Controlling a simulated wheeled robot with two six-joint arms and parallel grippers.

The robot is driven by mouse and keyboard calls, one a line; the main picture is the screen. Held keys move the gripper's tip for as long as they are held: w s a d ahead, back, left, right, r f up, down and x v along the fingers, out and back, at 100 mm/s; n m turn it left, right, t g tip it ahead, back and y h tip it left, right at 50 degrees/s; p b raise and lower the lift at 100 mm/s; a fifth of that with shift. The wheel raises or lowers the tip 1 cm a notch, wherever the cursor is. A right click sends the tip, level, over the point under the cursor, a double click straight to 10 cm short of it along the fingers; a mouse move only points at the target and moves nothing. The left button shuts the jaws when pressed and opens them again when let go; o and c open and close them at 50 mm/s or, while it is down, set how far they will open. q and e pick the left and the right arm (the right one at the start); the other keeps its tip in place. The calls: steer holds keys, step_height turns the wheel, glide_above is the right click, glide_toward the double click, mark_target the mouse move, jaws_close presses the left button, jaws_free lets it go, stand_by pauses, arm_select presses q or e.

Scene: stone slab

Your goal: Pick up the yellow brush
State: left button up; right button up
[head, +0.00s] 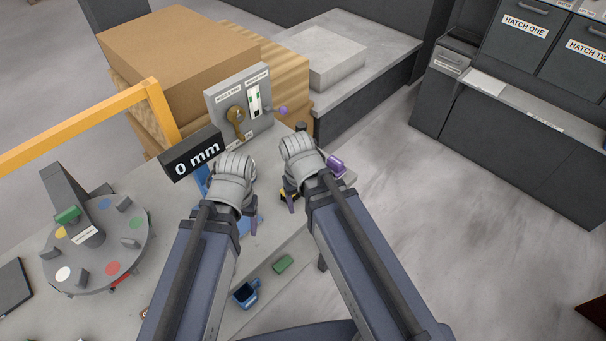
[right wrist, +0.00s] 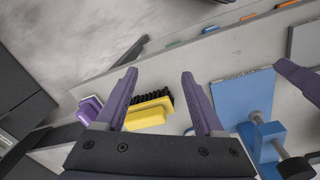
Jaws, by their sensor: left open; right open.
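The yellow brush (right wrist: 147,116) has black bristles and lies on the stone slab (head: 283,246). In the right wrist view it shows between and beyond the two purple fingers of my right gripper (right wrist: 159,76), apart from their tips. In the head view only a small yellow part of the brush (head: 288,195) shows, mostly hidden by my right gripper (head: 296,192). That gripper is open and empty above the slab. My left gripper (head: 248,214) is open to the left, over the blue items; one purple finger of it shows at the right wrist view's right edge.
A purple block (right wrist: 90,109) lies close beside the brush. A blue clamp (right wrist: 265,138) and blue plate (right wrist: 235,95) are on the other side. A lever panel (head: 237,103) stands behind.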

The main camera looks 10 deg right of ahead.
steer(key=w+m+h, duration=0.1)
steer(key=w+m, duration=0.2)
steer(key=m, duration=0.1)
steer(key=w+r+m+t+h, duration=0.1)
steer(key=w+m, duration=0.2)
steer(key=w, duration=0.1)
steer(key=w+a+m+t, duration=0.1)
steer(key=w+m, duration=0.2)
steer(key=m, duration=0.1)
steer(key=shift+w+r+m+h, duration=0.15)
steer(key=shift+w+m+h, duration=0.15)
steer(key=shift+h, duration=0.1)
arm_select(q)
steer(key=shift+w+d, duration=0.1)
steer(key=shift+w, duration=0.05)
arm_select(e)
steer(key=shift+w+a+r+m, duration=0.1)
steer(key=shift+a+m, duration=0.15)
steer(key=shift+m, duration=0.25)
